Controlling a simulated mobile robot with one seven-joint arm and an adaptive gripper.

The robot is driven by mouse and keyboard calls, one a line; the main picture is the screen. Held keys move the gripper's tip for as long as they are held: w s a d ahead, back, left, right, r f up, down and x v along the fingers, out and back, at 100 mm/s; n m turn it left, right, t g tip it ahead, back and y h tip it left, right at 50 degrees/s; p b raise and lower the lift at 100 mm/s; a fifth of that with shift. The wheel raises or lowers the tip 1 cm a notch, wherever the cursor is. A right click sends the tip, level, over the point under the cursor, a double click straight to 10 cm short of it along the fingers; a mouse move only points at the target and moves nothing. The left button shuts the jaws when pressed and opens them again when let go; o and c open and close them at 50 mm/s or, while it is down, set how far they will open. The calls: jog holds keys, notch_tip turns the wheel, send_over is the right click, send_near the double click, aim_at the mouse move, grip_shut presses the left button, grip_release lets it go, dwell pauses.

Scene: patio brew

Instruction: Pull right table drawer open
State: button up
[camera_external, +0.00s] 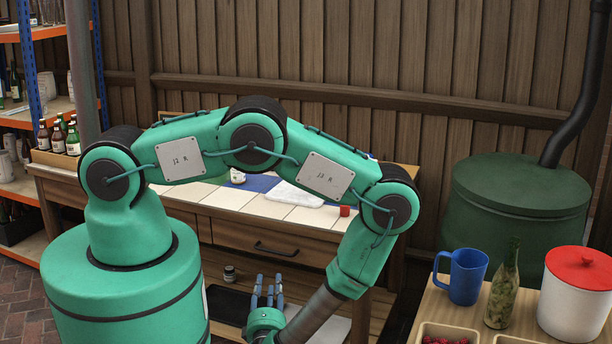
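The wooden table with a white tiled top (225,198) stands behind my arm. Its right drawer (318,254) has a wooden front with a dark bar handle (276,249), and it looks shut. My gripper (268,280) is in front of the table, below the handle in the picture, with its blue fingers pointing up. The fingers look spread with nothing between them. They appear apart from the handle, but the exact distance cannot be told. My arm hides part of the table top and the drawer's right end.
A side table at the lower right holds a blue mug (461,276), a green bottle (503,290) and a white pot with a red lid (575,295). A lower shelf under the table holds a small jar (229,274) and a dark tray (232,306). Shelving with bottles stands left.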

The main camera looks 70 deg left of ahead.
aim_at(272, 252)
jog(key=shift+a, duration=0.1)
jog(key=shift+b+x, duration=1)
jog(key=shift+x, duration=5.8)
jog(key=shift+w, duration=0.1)
grip_shut()
